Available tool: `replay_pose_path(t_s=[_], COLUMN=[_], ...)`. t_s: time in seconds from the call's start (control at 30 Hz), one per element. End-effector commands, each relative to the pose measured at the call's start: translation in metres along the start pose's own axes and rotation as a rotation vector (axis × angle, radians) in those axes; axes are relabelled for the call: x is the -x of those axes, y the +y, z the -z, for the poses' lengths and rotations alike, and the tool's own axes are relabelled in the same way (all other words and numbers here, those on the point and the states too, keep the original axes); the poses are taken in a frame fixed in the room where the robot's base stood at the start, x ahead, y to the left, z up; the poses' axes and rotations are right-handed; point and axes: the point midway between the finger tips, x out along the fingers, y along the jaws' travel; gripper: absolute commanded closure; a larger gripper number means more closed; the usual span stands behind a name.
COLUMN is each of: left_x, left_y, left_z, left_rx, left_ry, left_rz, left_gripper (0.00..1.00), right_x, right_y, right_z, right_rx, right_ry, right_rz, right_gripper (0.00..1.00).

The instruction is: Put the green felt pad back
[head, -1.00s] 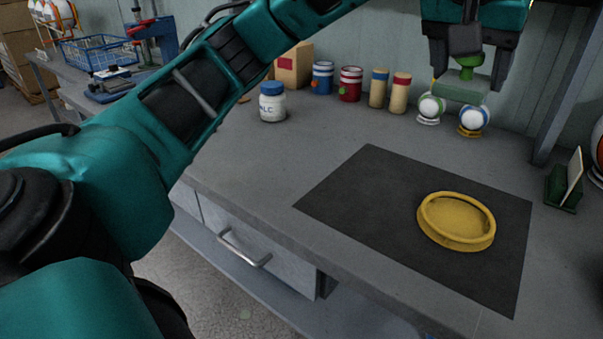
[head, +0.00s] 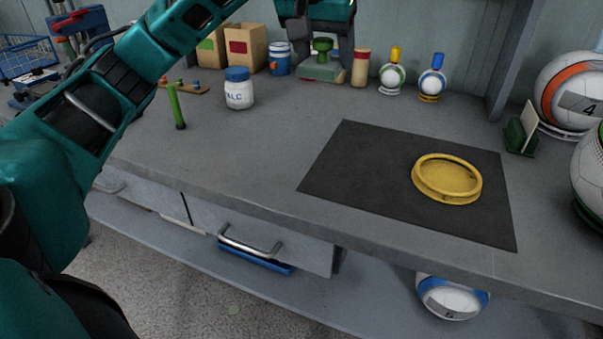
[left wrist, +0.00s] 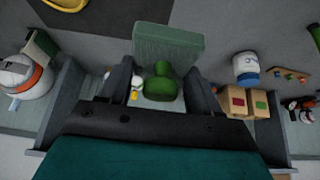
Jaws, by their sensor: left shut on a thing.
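The green felt pad (head: 323,71) is a pale green slab with a darker green knob (head: 322,48) on top. My left gripper (head: 321,46) is shut on the knob, and the pad hangs level below the fingers near the back of the bench. In the left wrist view the pad (left wrist: 168,42) and knob (left wrist: 160,82) show between the fingers (left wrist: 160,85). I cannot tell the exact gap between the pad and the bench. My right gripper is not in view.
A blue can (head: 280,60) and a tan cylinder (head: 361,68) flank the pad; a red edge shows below it. Two small bottles (head: 392,75) (head: 431,80) stand to the right. A yellow ring dish (head: 447,180) lies on the dark mat (head: 345,175). A blue-lidded jar (head: 239,92) stands left.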

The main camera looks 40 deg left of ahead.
Motion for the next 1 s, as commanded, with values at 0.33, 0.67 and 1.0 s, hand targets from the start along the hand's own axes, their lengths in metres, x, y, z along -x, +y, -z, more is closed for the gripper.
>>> replay_pose_path(t_s=[0.33, 0.67, 1.0], left_x=[-0.042, -0.116, -0.144], left_y=[-0.006, -0.007, -0.007], left_z=[-0.023, -0.066, -0.082], left_rx=[0.003, 0.003, 0.004], left_ry=[-0.009, -0.008, -0.004], left_rz=[0.005, 0.005, 0.004], left_gripper=[0.61, 0.61, 0.61], right_x=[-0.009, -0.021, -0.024], right_y=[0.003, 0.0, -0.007], right_z=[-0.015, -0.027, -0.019], right_rx=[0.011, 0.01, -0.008], right_ry=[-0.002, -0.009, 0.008], right_rz=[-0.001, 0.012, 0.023], right_gripper=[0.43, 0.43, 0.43])
